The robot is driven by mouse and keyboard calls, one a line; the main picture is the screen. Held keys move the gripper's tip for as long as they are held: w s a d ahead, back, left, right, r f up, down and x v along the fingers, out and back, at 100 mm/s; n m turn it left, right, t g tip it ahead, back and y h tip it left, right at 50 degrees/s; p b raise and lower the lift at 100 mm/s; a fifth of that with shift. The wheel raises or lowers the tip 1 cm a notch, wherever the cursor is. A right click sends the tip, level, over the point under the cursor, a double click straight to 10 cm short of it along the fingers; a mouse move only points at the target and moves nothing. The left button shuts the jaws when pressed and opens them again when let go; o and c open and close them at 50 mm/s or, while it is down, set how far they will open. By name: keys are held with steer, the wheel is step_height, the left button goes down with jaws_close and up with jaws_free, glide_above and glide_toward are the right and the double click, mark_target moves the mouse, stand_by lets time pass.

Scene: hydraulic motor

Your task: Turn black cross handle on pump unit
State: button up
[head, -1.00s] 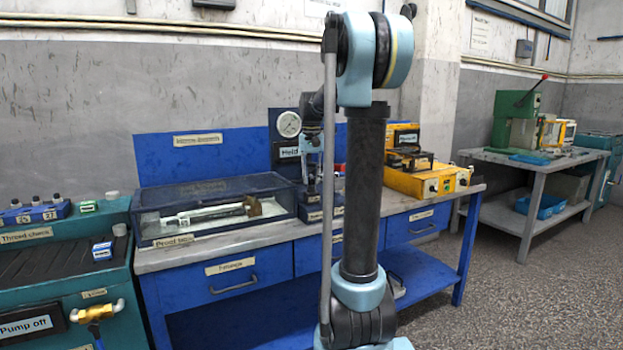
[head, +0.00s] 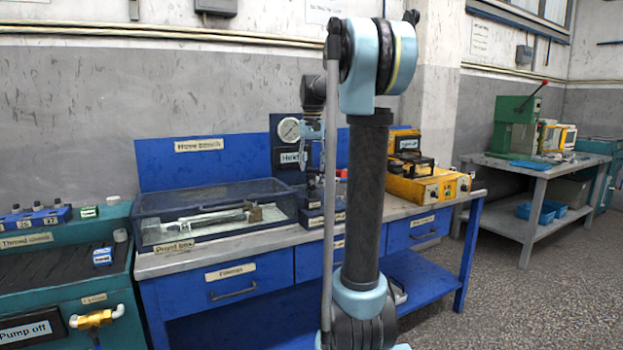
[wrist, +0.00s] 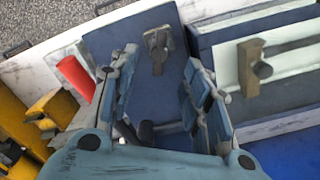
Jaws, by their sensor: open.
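The pump unit (head: 316,217) stands on the blue bench, with a round gauge (head: 289,130) on the dark panel behind it. My arm hides part of the unit in the head view. In the wrist view, my gripper (wrist: 162,62) is open, its two fingers apart over a dark blue surface. A grey bracket-like fitting (wrist: 157,46) shows beyond the fingertips. A dark round-ended part (wrist: 146,131) shows between the fingers, close to the palm; I cannot tell whether it is the black cross handle. No contact with the fingers is clear.
A glass-lidded case (head: 215,212) stands left of the pump unit. A yellow box (head: 428,184) stands to its right. A red part (wrist: 74,76) lies just left of the fingers in the wrist view. A grey table (head: 535,172) stands far right, with open floor before it.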

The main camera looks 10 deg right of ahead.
steer(key=shift+r, duration=2.5)
steer(key=c, duration=0.7)
steer(key=shift+w+d+m, duration=0.1)
steer(key=shift+d+m, duration=0.15)
steer(key=shift+m, duration=0.25)
jaws_close()
steer(key=m+y, duration=0.3)
steer(key=m, duration=0.9)
glide_toward(313, 182)
steer(key=w+d+r, duration=0.1)
steer(key=d+r, duration=0.1)
steer(key=d, duration=0.1)
steer(key=d+m, duration=0.1)
steer(key=m, duration=0.2)
steer(key=x, duration=1)
steer(key=shift+w, duration=0.25)
